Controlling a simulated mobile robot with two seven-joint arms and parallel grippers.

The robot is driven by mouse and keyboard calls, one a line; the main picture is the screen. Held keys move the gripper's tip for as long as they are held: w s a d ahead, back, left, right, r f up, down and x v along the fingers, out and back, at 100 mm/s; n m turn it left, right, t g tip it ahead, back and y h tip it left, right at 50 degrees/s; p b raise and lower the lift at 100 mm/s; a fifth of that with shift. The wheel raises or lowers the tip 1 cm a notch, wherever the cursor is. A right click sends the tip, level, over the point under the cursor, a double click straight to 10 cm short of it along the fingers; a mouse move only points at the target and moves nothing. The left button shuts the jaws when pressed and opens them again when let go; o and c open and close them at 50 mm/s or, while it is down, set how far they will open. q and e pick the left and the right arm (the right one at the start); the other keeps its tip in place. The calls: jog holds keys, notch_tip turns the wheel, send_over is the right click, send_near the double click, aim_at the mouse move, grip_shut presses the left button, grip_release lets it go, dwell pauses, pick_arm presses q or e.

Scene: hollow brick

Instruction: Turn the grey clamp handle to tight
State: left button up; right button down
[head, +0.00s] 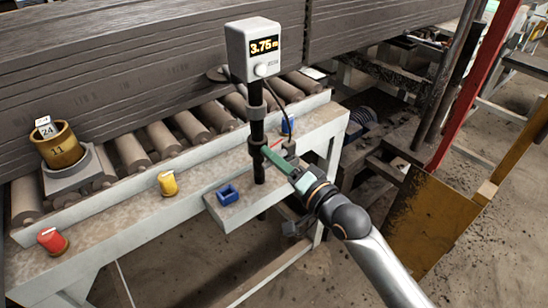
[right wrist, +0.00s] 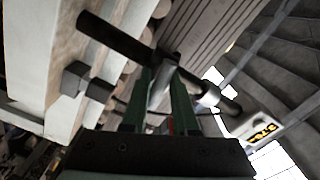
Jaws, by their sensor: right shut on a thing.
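A dark upright post (head: 259,168) carries a light box with the reading 3.75 (head: 252,50). In the head view the handle is hidden by the gripper. My left gripper is not in view.
A roller conveyor (head: 160,139) with a long grey slab (head: 120,62) lies behind the post. A cable hangs beside the post.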

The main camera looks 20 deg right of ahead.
jog(key=shift+n, duration=0.3)
jog(key=shift+n+p, duration=0.4)
jog(key=shift+n, duration=1)
jog(key=n, duration=0.4)
jog(key=shift+n, duration=0.3)
jog(key=n, duration=0.5)
jog(key=shift+n, duration=2.5)
